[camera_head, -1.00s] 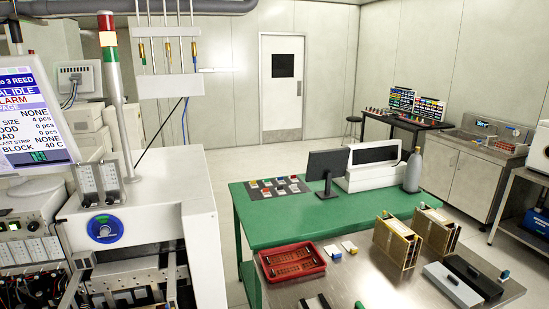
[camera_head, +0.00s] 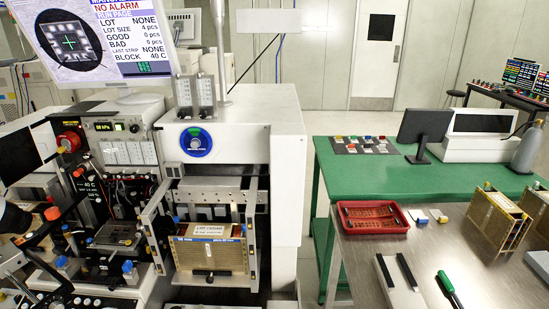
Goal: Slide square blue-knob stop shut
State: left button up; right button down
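Several small blue knobs show on the bonding machine at the left. One blue knob (camera_head: 128,267) is at the front of the work area, just left of the magazine bay. Another blue knob (camera_head: 62,262) is farther left. A smaller blue one (camera_head: 176,220) is at the top left of the gold magazine (camera_head: 208,256) in the bay. They are too small to tell which is the square stop's knob, or whether that stop is open or shut. Neither of my grippers is in view.
The magazine bay has metal side plates (camera_head: 152,243). A round blue dial (camera_head: 195,142) is on the white housing above. A monitor (camera_head: 105,40) hangs over the machine.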

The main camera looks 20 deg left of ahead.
aim_at(204, 246)
jog(key=i+j+u, duration=0.15)
jog(key=u, duration=0.2)
jog(key=i+j+u, duration=0.15)
jog(key=j+u, duration=0.2)
jog(key=i+j+u, duration=0.15)
jog(key=u, duration=0.2)
